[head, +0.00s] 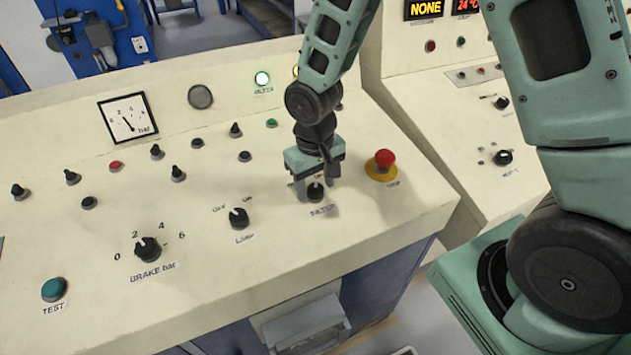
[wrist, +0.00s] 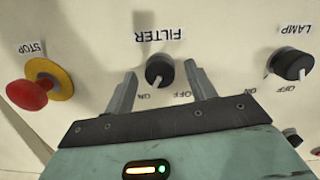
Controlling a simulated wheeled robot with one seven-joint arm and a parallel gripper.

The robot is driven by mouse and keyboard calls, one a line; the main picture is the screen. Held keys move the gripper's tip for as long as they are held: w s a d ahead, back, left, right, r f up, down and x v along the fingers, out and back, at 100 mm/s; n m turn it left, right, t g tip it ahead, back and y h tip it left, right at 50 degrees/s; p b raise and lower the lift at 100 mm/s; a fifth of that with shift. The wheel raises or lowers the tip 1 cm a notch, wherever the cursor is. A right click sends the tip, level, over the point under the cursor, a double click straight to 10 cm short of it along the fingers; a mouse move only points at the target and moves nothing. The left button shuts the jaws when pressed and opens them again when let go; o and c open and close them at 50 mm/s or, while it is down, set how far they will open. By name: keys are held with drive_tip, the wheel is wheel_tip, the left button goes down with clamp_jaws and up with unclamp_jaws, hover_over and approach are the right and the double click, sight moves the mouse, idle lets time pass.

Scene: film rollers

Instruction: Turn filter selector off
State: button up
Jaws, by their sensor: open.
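The filter selector (head: 316,194) is a small round black knob with a white mark, above the FILTER label at the front of the cream console. In the wrist view the knob (wrist: 160,69) shows upside down, with ON at its lower left and OFF at its lower right. Its white mark seems to lie toward ON. My gripper (head: 316,187) points down at the knob. Its fingers (wrist: 160,73) are open, one on each side of the knob, with gaps visible.
The red STOP button (head: 384,159) on its yellow base stands close on the right of my gripper. The LAMP knob (head: 238,218) is to the left, and the BRAKE knob (head: 148,249) is farther left. Several small switches stand behind them.

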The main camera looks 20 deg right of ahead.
drive_tip(key=shift+f, duration=0.1)
drive_tip(key=c, duration=1)
drive_tip(key=shift+o, duration=0.2)
drive_tip(key=n, duration=0.5)
drive_tip(key=shift+a+n+h, duration=0.1)
drive_tip(key=shift+n+h, duration=0.2)
drive_tip(key=shift+n, duration=0.1)
drive_tip(key=n, duration=0.5)
drive_tip(key=shift+n+t, duration=0.4)
drive_tip(key=o, duration=1)
drive_tip(key=shift+c, duration=0.2)
